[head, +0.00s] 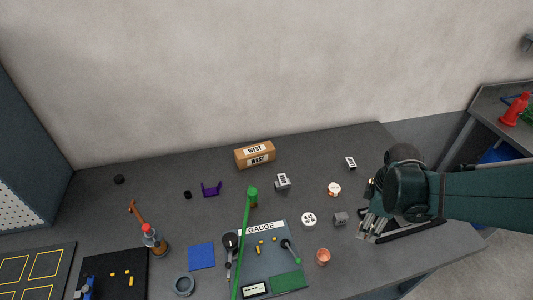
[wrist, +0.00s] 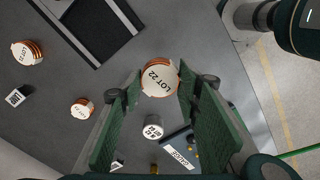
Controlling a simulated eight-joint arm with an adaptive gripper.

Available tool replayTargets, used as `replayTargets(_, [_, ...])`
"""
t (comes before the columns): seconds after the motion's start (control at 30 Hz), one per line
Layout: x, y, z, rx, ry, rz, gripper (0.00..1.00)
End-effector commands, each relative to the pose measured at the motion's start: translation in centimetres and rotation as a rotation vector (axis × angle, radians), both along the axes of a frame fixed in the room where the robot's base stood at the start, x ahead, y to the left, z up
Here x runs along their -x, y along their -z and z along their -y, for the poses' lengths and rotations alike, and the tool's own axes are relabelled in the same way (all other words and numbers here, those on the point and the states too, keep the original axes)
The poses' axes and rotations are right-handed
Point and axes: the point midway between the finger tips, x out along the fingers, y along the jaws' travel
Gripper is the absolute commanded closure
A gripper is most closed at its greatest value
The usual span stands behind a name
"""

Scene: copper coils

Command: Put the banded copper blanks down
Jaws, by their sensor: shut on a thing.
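In the wrist view my gripper (wrist: 158,88) is shut on a round copper blank (wrist: 159,78). The blank has a white face marked "LOT 22" and copper edges, and sits between the fingertips. In the head view my gripper (head: 370,228) is at the right of the bench, over or beside a black-edged tray; the held blank is not clear there. Two more banded blanks with white faces and copper sides lie apart from my gripper at the left of the wrist view, a larger one (wrist: 27,53) and a smaller one (wrist: 82,108).
A dark tray (head: 425,225) lies at the bench's right end. A white disc with black marks (head: 309,219), a grey block (head: 341,218) and a copper-coloured piece (head: 323,256) lie left of my gripper.

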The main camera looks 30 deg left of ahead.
Motion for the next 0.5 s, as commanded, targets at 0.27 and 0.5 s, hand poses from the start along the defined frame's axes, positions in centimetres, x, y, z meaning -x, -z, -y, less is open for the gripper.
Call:
replayTargets(0.27, [-3.5, -1.3, -3.9, 0.000, 0.007, 0.000, 0.81])
replayTargets(0.5, [-7.7, -2.7, -9.5, 0.000, 0.021, 0.000, 0.81])
